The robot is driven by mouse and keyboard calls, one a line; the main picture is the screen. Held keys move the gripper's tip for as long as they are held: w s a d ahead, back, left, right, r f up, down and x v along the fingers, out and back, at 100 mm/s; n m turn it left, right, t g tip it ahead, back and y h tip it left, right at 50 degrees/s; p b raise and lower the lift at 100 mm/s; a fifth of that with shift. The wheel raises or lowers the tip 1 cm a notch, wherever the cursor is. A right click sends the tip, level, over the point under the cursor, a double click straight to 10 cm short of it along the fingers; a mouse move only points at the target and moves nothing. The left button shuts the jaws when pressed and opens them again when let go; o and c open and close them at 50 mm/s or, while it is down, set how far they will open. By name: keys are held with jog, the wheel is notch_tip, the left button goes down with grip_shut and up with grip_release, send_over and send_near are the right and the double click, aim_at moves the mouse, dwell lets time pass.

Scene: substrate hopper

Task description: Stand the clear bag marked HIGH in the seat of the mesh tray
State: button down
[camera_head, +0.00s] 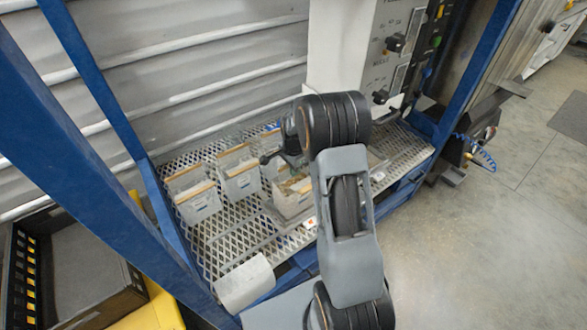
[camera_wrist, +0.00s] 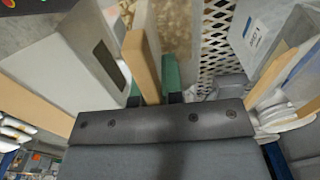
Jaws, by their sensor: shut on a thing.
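In the wrist view my gripper (camera_wrist: 153,82) is shut on the tan top strip of a bag (camera_wrist: 145,45), with a green fingertip on each side. Brown granules show just beyond the strip. In the head view my arm covers most of the gripper. A clear bag with brown contents (camera_head: 291,198) shows below the wrist there; I cannot tell whether it is the held one. The mesh tray (camera_head: 215,243) is a pale diamond-mesh deck, also in the wrist view (camera_wrist: 214,45). I cannot read HIGH on any bag, and the seat is not clearly distinguishable.
Clear bags with tan strips stand at the left (camera_head: 195,196) and beside it (camera_head: 240,176). Blue posts (camera_head: 75,165) frame the left. A control panel (camera_head: 385,50) stands behind. Bare mesh lies at the front left.

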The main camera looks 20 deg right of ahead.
jog(key=shift+f, duration=0.1)
jog(key=c, duration=1.2)
grip_release()
jog(key=shift+o, duration=0.2)
notch_tip(320, 180, up, 14)
jog(key=p, duration=0.2)
jog(key=s+a+r+n+t+p, duration=0.1)
jog(key=s+a+r+n+p, duration=0.4)
jog(key=s+r+n, duration=0.3)
jog(key=s+a+r+n+t+p, duration=0.2)
jog(key=s+a+r+n+p, duration=0.3)
jog(key=s, duration=0.8)
notch_tip(320, 180, up, 4)
jog(key=n+p, duration=0.1)
jog(key=n, duration=0.1)
jog(key=shift+s+a+f+n+t+p, duration=0.15)
jog(key=shift+s+a+n+t+p, duration=0.15)
jog(key=shift+s+n+p, duration=0.1)
